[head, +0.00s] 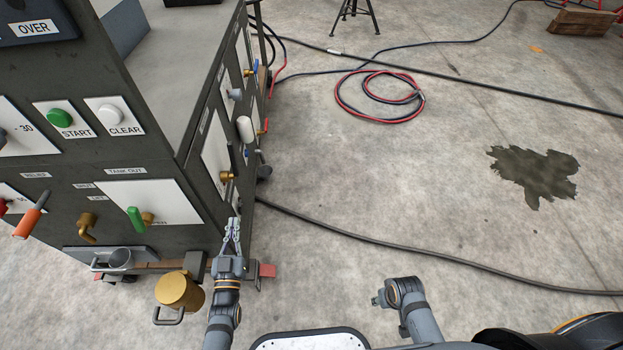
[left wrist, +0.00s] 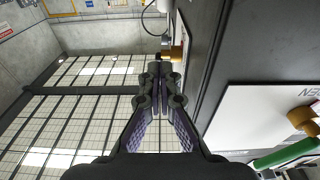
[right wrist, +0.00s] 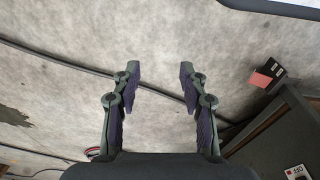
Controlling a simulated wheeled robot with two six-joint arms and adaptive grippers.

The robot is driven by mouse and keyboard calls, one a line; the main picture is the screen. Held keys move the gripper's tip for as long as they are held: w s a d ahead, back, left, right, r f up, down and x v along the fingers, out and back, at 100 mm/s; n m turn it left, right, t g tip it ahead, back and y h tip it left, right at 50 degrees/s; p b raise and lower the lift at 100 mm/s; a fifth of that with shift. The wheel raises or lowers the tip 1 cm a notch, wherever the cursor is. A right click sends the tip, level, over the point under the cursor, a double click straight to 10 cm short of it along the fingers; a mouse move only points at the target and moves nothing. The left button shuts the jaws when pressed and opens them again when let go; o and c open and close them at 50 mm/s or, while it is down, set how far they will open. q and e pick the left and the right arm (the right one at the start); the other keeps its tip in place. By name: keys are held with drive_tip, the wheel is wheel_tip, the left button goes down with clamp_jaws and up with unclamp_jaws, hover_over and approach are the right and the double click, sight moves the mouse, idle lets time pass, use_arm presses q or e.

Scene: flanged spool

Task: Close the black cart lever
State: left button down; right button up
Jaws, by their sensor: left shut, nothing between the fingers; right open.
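On the right side of the dark cart (head: 195,165), a brass valve (head: 227,177) sticks out near the front corner. A thin dark lever seems to be on it, but it is too small to make out clearly. My left gripper (head: 234,224) is shut and empty, pointing up along that side just below the brass valve. In the left wrist view, the left fingertips (left wrist: 160,70) lie just below and beside a brass fitting (left wrist: 177,53); whether they touch the lever cannot be told. My right gripper (right wrist: 158,77) is open and empty over the floor, away from the cart.
The cart's front has a green-handled valve (head: 135,217), an orange lever (head: 31,222) and START and CLEAR buttons. Hoses, including a red coil (head: 380,96), and a dark stain (head: 535,174) lie on otherwise open floor.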

use_arm(q)
wheel_tip(320, 180, up, 7)
drive_tip(key=t+b, duration=0.3)
drive_tip(key=t, duration=0.1)
approach(230, 152)
wheel_tip(230, 152, up, 3)
drive_tip(key=w, duration=0.2)
drive_tip(key=shift+w+f+b, duration=0.25)
drive_tip(key=shift+w+b, duration=0.25)
drive_tip(key=shift+w, duration=0.3)
drive_tip(key=shift+w+f+b, duration=0.2)
drive_tip(key=shift+w+b, duration=0.25)
drive_tip(key=shift+w, duration=0.35)
use_arm(e)
wheel_tip(230, 152, up, 7)
drive_tip(key=a, duration=0.2)
drive_tip(key=shift+w+a, duration=0.15)
drive_tip(key=shift+w, duration=0.05)
use_arm(q)
drive_tip(key=shift+r+p, duration=0.15)
drive_tip(key=shift+p, duration=0.25)
